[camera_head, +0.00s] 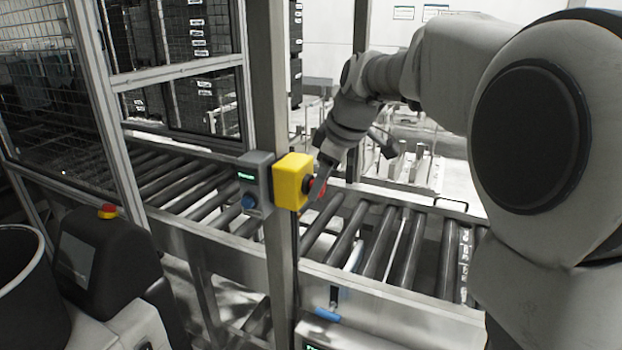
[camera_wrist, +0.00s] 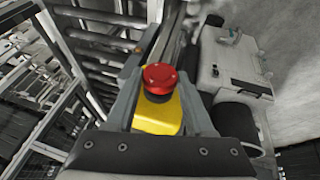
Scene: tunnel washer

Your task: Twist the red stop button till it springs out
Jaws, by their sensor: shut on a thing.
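The red stop button (camera_head: 313,188) is a mushroom head on the side of a yellow box (camera_head: 290,181) fixed to a grey post. In the wrist view the red button (camera_wrist: 160,77) sits above its dark collar on the yellow box (camera_wrist: 158,116). My gripper (camera_head: 317,187) reaches the button from the right, with its fingers on either side of the head. In the wrist view my gripper's fingers (camera_wrist: 158,82) flank the button, and it is shut on it. Whether the head is pressed in or out is hard to tell.
A grey box (camera_head: 256,181) with a green label and blue knob is beside the yellow box. A roller conveyor (camera_head: 385,245) runs behind the post (camera_head: 271,110). A mesh guard (camera_head: 50,90) stands at the left. A blue handle (camera_head: 328,315) sticks out below.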

